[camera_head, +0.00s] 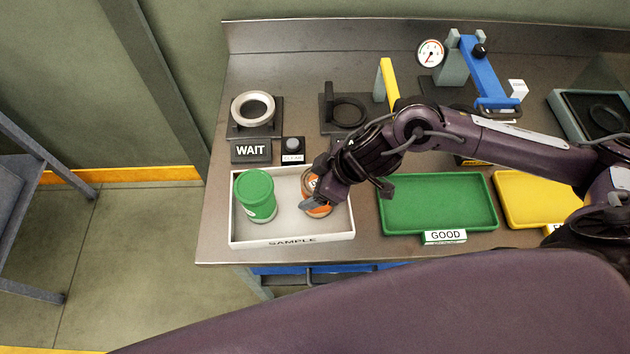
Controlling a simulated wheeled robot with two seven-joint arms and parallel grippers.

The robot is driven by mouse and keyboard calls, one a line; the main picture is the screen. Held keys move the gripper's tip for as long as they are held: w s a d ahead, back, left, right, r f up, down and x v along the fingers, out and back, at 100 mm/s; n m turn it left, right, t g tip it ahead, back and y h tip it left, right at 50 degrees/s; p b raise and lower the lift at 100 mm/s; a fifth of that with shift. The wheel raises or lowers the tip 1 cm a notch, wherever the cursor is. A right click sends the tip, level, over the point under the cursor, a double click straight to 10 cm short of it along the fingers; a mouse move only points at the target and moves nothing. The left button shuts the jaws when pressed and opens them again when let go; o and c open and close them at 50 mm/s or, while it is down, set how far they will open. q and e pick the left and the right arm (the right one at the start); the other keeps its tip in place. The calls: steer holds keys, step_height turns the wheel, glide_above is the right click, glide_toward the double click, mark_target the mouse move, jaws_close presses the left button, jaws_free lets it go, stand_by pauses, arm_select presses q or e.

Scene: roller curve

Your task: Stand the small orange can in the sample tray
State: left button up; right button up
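The small orange can (318,211) is inside the white sample tray (292,240), toward its right side, and looks upright. My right gripper (313,197) is at the can, with a grey finger in front of it and the wrist over its right side. The gripper hides part of the can, and I cannot tell whether the fingers press on it. A larger green can (256,195) stands in the left part of the same tray, apart from the orange one. My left gripper is not in view.
A green tray marked GOOD (438,204) and a yellow tray (540,198) lie to the right. Behind the sample tray are a WAIT stand with a ring (253,108), a small knob (292,146) and a black ring fixture (346,112). A blue press with a dial (485,70) stands at the back.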

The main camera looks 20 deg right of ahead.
steer(key=shift+o, duration=1)
steer(key=shift+r, duration=0.25)
steer(key=v, duration=1.2)
steer(key=shift+f, duration=0.1)
